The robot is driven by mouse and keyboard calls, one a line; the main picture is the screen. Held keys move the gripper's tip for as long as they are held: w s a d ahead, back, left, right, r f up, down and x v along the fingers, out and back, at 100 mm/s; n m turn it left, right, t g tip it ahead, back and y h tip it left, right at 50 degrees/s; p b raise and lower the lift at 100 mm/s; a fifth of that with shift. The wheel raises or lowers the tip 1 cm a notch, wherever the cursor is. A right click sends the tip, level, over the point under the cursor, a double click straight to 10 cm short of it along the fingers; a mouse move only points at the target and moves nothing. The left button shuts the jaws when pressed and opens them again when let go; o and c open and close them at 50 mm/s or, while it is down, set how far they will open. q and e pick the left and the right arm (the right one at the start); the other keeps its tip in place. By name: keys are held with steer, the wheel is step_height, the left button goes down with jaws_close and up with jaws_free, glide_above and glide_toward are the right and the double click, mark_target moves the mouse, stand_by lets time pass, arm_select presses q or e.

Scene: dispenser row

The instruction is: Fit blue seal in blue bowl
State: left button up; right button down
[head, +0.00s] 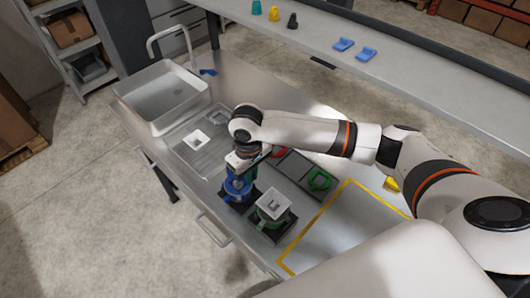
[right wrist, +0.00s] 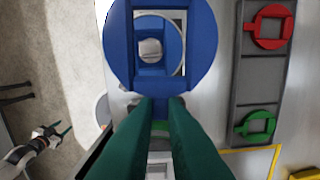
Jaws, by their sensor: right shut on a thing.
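My right gripper (head: 240,172) is over the counter, pointing down above the blue bowl (head: 240,196). In the right wrist view its dark green fingers (right wrist: 160,106) are shut on the blue seal (right wrist: 115,45), a blue ring with a square frame. Through the seal's opening I see more blue and a small pale round part. The seal sits over the bowl; I cannot tell whether it touches or is seated, as the hand hides much of it. My left gripper (right wrist: 52,132) shows far off at the lower left of the wrist view, fingers apart and empty.
A green bowl with a white hopper (head: 272,206) stands close beside the blue one. A dark tray (head: 297,170) holds a red seal (right wrist: 270,27) and a green seal (head: 319,179). A sink (head: 165,95) is at the back left. The yellow-outlined area (head: 345,225) looks clear.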

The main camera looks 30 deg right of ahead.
steer(key=f+b, duration=0.2)
steer(key=a+f+b, duration=0.1)
steer(key=b, duration=0.2)
steer(key=shift+f+n, duration=0.4)
steer(key=shift+f, duration=0.45)
arm_select(q)
steer(key=f, duration=0.1)
steer(key=w+f, duration=0.1)
steer(key=f, duration=0.1)
steer(key=a+f, duration=0.1)
steer(key=shift+w+f, duration=0.15)
steer(key=shift+w, duration=0.25)
steer(key=shift+w+a, duration=0.2)
arm_select(e)
steer(key=shift+f, duration=0.15)
steer(key=shift+f, duration=0.35)
